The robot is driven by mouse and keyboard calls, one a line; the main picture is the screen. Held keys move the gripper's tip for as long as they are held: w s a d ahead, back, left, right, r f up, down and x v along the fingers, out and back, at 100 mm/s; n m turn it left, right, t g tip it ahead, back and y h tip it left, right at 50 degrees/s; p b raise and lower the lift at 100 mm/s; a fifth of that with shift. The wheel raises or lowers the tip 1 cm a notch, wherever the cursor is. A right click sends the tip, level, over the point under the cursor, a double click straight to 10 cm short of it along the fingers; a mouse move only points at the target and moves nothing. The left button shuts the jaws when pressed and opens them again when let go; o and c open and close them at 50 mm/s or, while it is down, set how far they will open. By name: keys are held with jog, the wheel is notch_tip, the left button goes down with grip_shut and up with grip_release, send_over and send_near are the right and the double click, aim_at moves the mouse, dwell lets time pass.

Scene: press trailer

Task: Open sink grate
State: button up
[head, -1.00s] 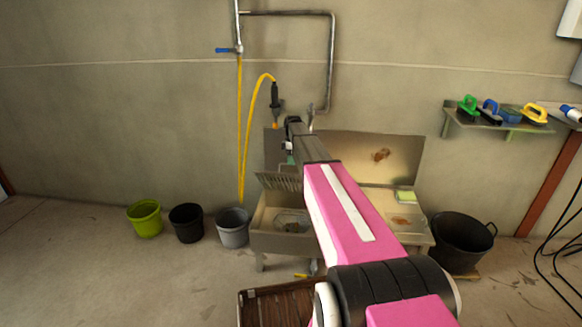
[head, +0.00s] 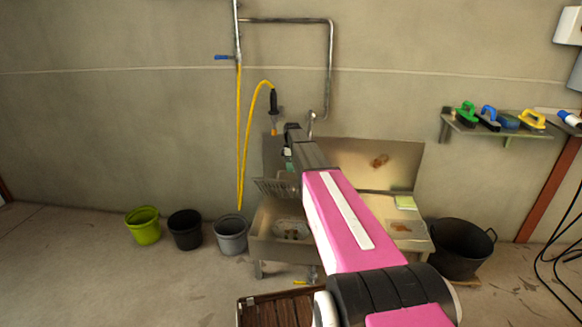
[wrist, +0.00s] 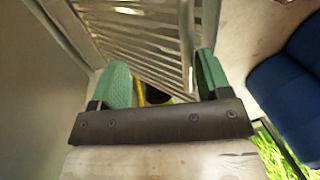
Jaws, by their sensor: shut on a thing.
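The sink grate (head: 274,187), a slatted metal panel, stands tilted up from the left part of the metal sink (head: 262,247). The basin below it is partly uncovered. The grate's slats (wrist: 150,42) and rim fill the upper middle of the wrist view. My gripper (wrist: 163,66) has green finger pads and is shut on the grate; a metal bar of it runs beside the right pad. In the head view, my gripper (head: 289,156) is above the grate's upper edge, and my arm hides part of the sink.
A yellow hose (head: 241,140) hangs left of the sink. Green (head: 143,228), black (head: 186,232) and grey (head: 230,238) buckets stand left; a large black tub (head: 459,250) stands right. A brown slatted crate (head: 275,312) lies in front. A brush shelf (head: 490,128) is on the right wall.

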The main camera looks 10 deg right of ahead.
jog(key=shift+w+d+f, duration=0.15)
jog(key=shift+w, duration=0.1)
jog(key=shift+c, duration=0.4)
jog(key=shift+r, duration=0.2)
jog(key=shift+c, duration=0.4)
jog(key=v, duration=1)
jog(key=shift+s+r, duration=0.2)
jog(key=shift+r, duration=0.2)
jog(key=shift+c, duration=0.5)
